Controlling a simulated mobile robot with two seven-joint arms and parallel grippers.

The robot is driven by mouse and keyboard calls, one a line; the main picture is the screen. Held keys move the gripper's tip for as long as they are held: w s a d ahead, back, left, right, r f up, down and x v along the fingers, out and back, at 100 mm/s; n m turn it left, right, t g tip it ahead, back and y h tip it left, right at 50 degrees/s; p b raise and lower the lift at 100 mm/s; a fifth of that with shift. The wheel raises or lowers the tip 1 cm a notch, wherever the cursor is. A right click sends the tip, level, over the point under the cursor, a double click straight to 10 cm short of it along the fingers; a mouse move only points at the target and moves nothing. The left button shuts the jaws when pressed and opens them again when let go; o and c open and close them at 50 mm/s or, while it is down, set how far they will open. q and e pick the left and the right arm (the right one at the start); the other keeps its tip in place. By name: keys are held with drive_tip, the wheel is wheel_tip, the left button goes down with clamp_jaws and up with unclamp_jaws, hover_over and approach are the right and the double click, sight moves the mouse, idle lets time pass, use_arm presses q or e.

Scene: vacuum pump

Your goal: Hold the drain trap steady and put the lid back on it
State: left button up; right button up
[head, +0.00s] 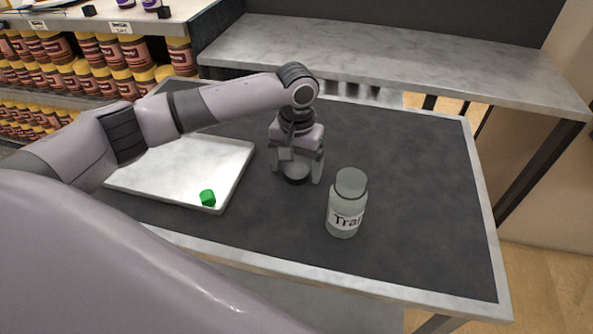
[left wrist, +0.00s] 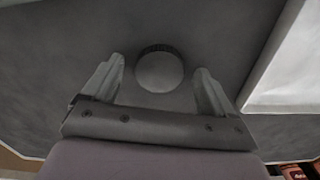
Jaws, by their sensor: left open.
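The drain trap (head: 343,212) is a clear grey jar with a "Trap" label, standing upright on the dark mat; its top appears open. A round grey lid (head: 296,171) lies flat on the mat to the left of the jar. In the left wrist view the lid (left wrist: 160,71) shows as a pale disc with a dark ridged rim. My left gripper (head: 297,179) points down over the lid, open, with one finger on each side. In the left wrist view the fingers (left wrist: 160,76) show gaps to the lid. My right gripper is not in view.
The mat (head: 420,200) right of the jar is clear. A grey bench (head: 400,62) stands behind, and shelves of yellow-lidded jars (head: 75,75) stand at back left.

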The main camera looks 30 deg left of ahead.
sight(297, 170)
use_arm(q)
drive_tip(key=c, duration=1.1)
drive_tip(key=shift+r, duration=0.15)
wheel_tip(297, 170, up, 20)
drive_tip(key=shift+f+p, duration=0.1)
drive_tip(key=shift+p, duration=0.9)
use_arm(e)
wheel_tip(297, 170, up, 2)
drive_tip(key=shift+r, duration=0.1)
